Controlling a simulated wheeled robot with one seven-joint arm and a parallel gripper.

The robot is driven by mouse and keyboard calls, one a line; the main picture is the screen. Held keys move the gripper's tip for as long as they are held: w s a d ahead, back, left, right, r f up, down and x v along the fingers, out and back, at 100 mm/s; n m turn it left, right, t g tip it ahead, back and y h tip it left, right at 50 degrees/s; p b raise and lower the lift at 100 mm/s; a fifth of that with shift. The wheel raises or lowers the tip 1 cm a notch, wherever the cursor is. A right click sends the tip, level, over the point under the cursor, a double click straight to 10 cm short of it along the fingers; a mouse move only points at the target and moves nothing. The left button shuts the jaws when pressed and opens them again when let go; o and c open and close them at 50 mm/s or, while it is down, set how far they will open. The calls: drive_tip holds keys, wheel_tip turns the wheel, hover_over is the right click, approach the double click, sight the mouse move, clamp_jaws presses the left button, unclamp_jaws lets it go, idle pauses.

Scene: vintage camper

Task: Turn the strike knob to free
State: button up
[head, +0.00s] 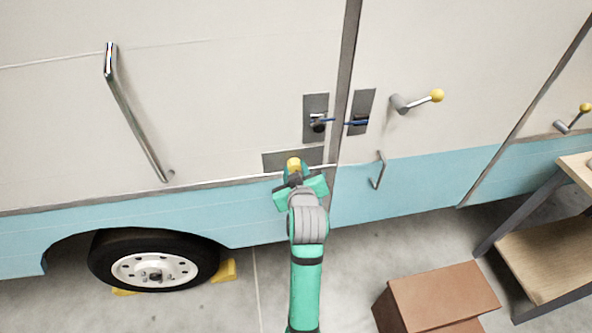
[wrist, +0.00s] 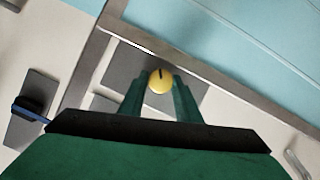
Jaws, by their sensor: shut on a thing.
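The strike knob, a round yellow knob (head: 293,164) with a short dark mark on its face, sits on a grey plate (head: 275,161) low on the camper's side. It also shows in the wrist view (wrist: 160,83), with its dark mark near the top of the face. My gripper (head: 294,175) reaches up to it from below in the head view. In the wrist view my gripper's green fingers (wrist: 160,94) stand on either side of the knob, shut on it. The fingers and wrist hide part of the plate. I see no readable label for the free position.
Above the knob are grey latch plates (head: 316,104) with a blue-and-dark latch across the door gap. A long grab handle (head: 135,117) is at left and a yellow-tipped lever (head: 420,100) at right. A brown box (head: 443,295) and a wooden-topped table (head: 550,262) stand lower right.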

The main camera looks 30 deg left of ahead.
drive_tip(key=o, duration=1.1)
drive_tip(key=shift+c, duration=0.2)
drive_tip(key=v, duration=1)
drive_tip(key=shift+s+d, duration=0.25)
drive_tip(key=shift+s, duration=0.05)
drive_tip(key=s+d+f+m+t+h, duration=0.1)
drive_tip(key=s+d+f+m+h, duration=0.1)
drive_tip(key=s+d+f+m, duration=0.4)
drive_tip(key=s+d+f+m+t+h, duration=0.2)
drive_tip(key=s+d+f, duration=0.3)
drive_tip(key=d+f, duration=0.3)
drive_tip(key=s+d+f+m+h, duration=0.1)
drive_tip(key=s+d, duration=0.3)
drive_tip(key=s, duration=0.6)
drive_tip(key=s+d+m+t+h, duration=0.1)
drive_tip(key=s+d, duration=0.3)
drive_tip(key=s, duration=0.5)
drive_tip(key=shift+s+f+m+h, duration=0.3)
drive_tip(key=shift+s+f+h, duration=0.1)
drive_tip(key=shift+h, duration=0.3)
